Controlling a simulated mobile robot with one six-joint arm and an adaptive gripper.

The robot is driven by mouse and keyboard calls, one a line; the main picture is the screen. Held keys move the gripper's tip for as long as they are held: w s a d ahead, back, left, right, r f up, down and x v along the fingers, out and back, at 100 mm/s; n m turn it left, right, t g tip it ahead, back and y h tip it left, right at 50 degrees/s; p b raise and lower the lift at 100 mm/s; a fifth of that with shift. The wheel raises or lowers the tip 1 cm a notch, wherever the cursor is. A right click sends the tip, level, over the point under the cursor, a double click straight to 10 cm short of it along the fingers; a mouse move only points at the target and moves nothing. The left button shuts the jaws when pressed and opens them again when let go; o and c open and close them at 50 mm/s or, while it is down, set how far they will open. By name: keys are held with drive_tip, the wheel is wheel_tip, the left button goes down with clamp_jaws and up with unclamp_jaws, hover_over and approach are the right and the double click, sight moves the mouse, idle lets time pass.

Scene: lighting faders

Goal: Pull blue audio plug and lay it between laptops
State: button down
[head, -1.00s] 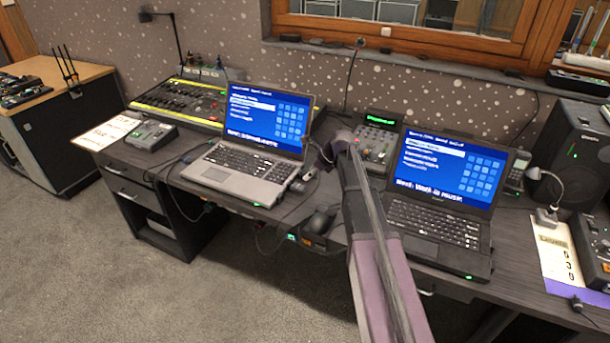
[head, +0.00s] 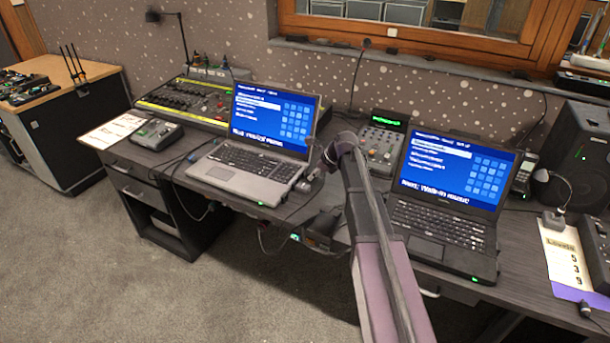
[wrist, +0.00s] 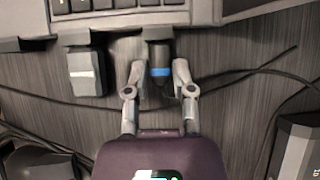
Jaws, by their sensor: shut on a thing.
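The blue audio plug (wrist: 160,72) is a dark plug with a blue band, at the edge of a laptop in the wrist view. My gripper (wrist: 159,76) has a finger on each side of it and is shut on it. The plug's tip is hidden, so I cannot tell whether it is still seated. In the head view, my gripper is at the right side of the left laptop (head: 240,165), mostly hidden by my arm. The right laptop (head: 440,225) stands open beyond my arm. The desk between the laptops is partly covered by my arm.
A light grey plug (wrist: 86,74) sits left of the blue one. Thin black cables (wrist: 245,72) cross the desk near my fingers. A small mixer (head: 380,143) stands behind, between the laptops. A dark block (wrist: 297,152) lies at the lower right of the wrist view.

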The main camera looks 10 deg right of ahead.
sight(321, 183)
drive_tip(key=shift+s+d, duration=0.2)
drive_tip(key=shift+d, duration=0.05)
drive_tip(key=shift+s+d, duration=0.6)
drive_tip(key=shift+d, duration=0.2)
drive_tip(key=shift+s+d, duration=0.6)
drive_tip(key=shift+d, duration=0.2)
drive_tip(key=shift+r, duration=0.15)
wheel_tip(321, 183, up, 33)
drive_tip(key=p, duration=3.3)
drive_tip(key=shift+r+p, duration=0.15)
drive_tip(key=shift+p, duration=0.2)
